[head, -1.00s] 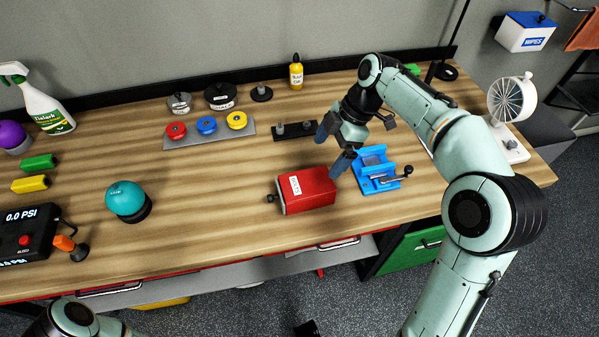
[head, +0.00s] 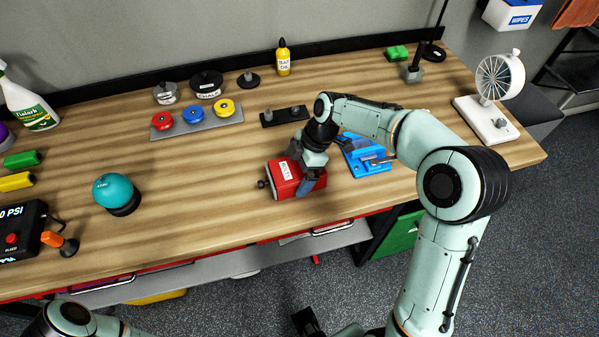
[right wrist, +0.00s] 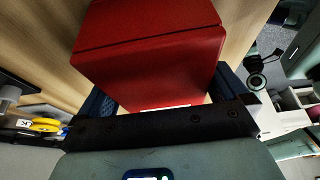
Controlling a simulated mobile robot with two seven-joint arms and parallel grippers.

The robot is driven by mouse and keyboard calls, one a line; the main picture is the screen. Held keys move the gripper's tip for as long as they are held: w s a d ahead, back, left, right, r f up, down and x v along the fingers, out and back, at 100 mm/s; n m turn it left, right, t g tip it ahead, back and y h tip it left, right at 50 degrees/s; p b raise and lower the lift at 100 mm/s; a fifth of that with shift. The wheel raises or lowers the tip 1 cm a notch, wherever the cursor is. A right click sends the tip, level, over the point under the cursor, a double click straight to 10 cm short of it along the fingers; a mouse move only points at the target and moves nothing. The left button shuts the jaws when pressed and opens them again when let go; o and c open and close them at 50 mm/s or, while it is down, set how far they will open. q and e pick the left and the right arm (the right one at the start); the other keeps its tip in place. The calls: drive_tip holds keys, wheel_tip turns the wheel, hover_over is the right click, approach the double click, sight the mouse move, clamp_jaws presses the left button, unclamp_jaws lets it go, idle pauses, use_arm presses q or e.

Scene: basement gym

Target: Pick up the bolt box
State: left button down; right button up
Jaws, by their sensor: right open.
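The bolt box is a red box (head: 281,178) with a white label and a dark knob at its left end. It lies on the wooden workbench near the front edge. My right gripper (head: 304,170) is open over the right part of the box, one finger down its front side. In the right wrist view the red box (right wrist: 150,50) sits between the two spread fingers (right wrist: 166,95); I cannot tell whether they touch it.
A blue vise (head: 366,156) stands close to the right of the box, under my forearm. A dark peg rack (head: 284,116) lies behind. A teal ball (head: 113,190) is to the left. A white fan (head: 493,100) stands at the right end. The bench (head: 205,215) is clear left of the box.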

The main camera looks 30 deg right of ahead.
sight(297, 167)
drive_tip(key=c, duration=0.8)
drive_tip(key=shift+r, duration=0.1)
use_arm(q)
drive_tip(key=r+p, duration=0.1)
drive_tip(key=w+r+p, duration=0.1)
drive_tip(key=r+p, duration=0.1)
drive_tip(key=shift+w+r, duration=0.1)
drive_tip(key=shift+r, duration=0.15)
use_arm(e)
wheel_tip(297, 167, up, 20)
drive_tip(key=shift+f, duration=0.1)
